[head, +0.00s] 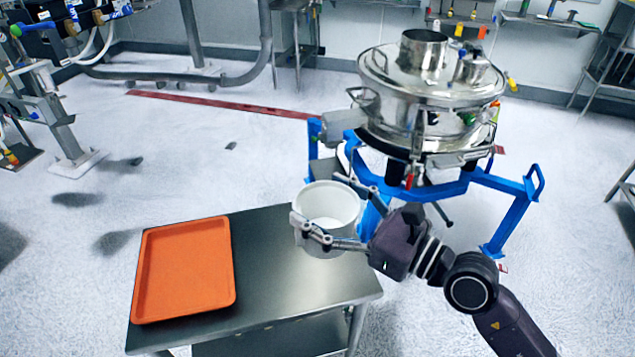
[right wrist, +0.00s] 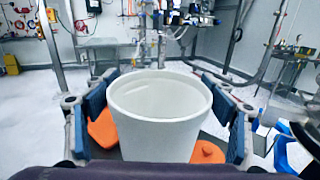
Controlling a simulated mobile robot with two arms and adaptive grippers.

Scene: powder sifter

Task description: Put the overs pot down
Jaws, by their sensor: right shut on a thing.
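The overs pot (head: 326,246) is a white, open-topped round tub. It is upright at the back right corner of the steel table (head: 290,285). My right gripper (head: 318,200) is shut on it, with one finger on each side of its wall. In the right wrist view the pot (right wrist: 158,130) fills the middle between the blue finger pads. I cannot tell whether its base touches the table or is held a little above it. My left gripper is not in view.
An orange tray (head: 185,270) lies on the left part of the table, and looks empty. Bare tabletop lies between tray and pot. The steel sifter (head: 425,95) on its blue frame (head: 515,215) stands close behind the pot. Open floor lies to the left.

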